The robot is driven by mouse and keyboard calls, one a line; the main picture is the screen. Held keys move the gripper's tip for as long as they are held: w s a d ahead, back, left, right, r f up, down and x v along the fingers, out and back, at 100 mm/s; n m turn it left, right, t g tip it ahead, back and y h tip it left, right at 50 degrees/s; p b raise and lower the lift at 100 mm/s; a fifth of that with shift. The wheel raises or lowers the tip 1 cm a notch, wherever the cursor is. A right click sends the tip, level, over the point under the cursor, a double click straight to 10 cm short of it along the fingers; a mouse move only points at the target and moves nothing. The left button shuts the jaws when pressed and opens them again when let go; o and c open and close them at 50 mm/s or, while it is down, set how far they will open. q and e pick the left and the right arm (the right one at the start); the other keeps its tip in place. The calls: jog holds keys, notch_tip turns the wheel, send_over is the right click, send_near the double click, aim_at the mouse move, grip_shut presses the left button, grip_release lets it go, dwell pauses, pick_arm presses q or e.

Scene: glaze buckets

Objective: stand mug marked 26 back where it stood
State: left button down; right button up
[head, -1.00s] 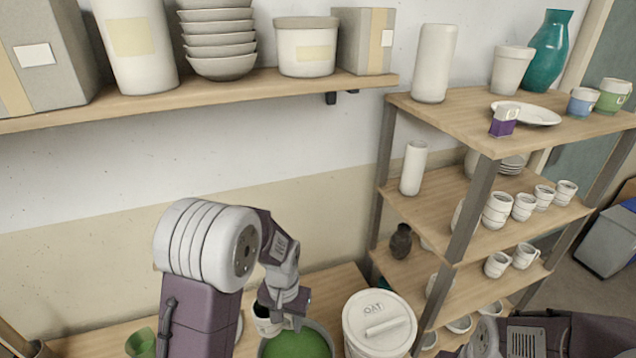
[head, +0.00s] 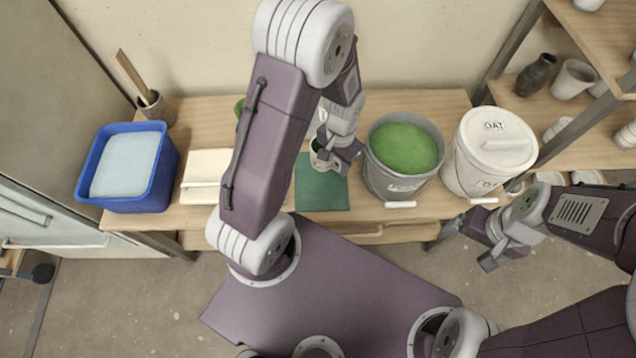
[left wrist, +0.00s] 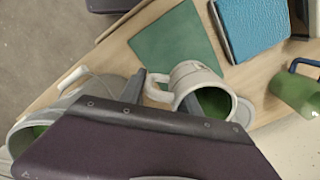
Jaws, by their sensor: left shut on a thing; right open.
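A pale mug (head: 322,155) hangs from my left gripper (head: 340,155), near the back edge of the green mat (head: 322,190). In the left wrist view the mug (left wrist: 196,74) has its handle between the fingers of my left gripper (left wrist: 162,96), and green shows inside it. No number is readable on it. I cannot tell whether its base touches the table. The mat (left wrist: 172,48) lies bare beside it. My right gripper (head: 474,240) is open and empty, in front of the table's right end.
A grey bucket of green glaze (head: 378,178) and a lidded white OAT bucket (head: 470,170) stand to the right. A blue tub (head: 165,175) stands at left.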

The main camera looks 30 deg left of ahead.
aim_at(334, 169)
pick_arm(q)
jog(key=f, duration=0.3)
jog(key=f+b, duration=0.1)
jog(key=f, duration=0.1)
jog(key=shift+s+a+f, duration=0.2)
jog(key=shift+a+f, duration=0.05)
jog(key=shift+a, duration=0.05)
jog(key=shift+w+f, duration=0.1)
notch_tip(334, 169, down, 4)
jog(key=shift+d+r+b, duration=0.1)
jog(key=shift+r+b, duration=0.05)
jog(key=shift+b, duration=0.35)
jog(key=shift+f, duration=0.2)
jog(key=shift+f, duration=0.2)
jog(key=c, duration=0.8)
grip_release()
jog(key=shift+c, duration=0.2)
